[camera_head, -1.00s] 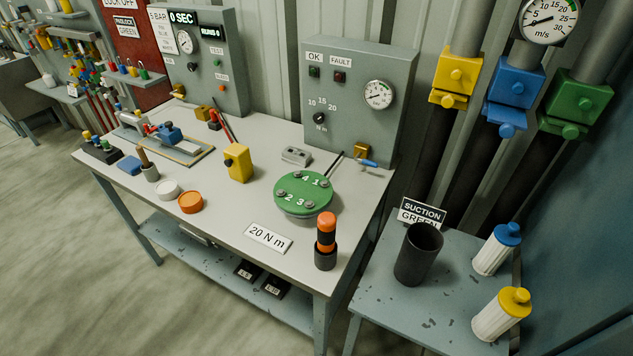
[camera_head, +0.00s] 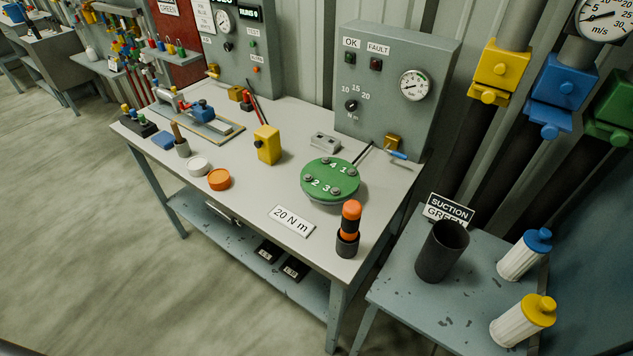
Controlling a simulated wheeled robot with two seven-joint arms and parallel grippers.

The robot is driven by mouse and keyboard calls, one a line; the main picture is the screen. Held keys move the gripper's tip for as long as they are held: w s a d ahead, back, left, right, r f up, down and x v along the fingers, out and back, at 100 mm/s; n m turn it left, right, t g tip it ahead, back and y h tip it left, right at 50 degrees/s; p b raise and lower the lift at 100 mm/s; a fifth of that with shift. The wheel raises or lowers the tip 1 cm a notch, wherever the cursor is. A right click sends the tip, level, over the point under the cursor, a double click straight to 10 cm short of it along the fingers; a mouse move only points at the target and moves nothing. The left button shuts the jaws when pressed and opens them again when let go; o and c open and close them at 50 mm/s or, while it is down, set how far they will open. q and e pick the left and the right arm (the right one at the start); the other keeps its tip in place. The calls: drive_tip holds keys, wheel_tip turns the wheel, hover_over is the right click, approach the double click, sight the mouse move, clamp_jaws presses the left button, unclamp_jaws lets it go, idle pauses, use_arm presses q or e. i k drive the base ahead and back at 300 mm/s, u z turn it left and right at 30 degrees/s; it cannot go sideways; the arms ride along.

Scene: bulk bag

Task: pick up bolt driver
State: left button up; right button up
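What looks like the bolt driver (camera_head: 350,218), with an orange and black grip, stands upright in a dark cylindrical holder (camera_head: 347,245) at the front right corner of the grey workbench (camera_head: 240,205). Its lower end is hidden in the holder. A green round plate (camera_head: 321,175) with numbered bolts lies on the bench to its left and behind. Neither of my grippers is in view.
A white "20 N m" sign (camera_head: 291,220) lies left of the driver. A grey torque panel (camera_head: 391,90) stands behind. A lower table (camera_head: 460,300) at right holds a dark cup (camera_head: 441,252) and two white canisters. Open floor lies at front left.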

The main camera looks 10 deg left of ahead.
sight(351, 214)
drive_tip(key=z, duration=0.85)
drive_tip(key=k, duration=0.8)
drive_tip(key=u, duration=1.85)
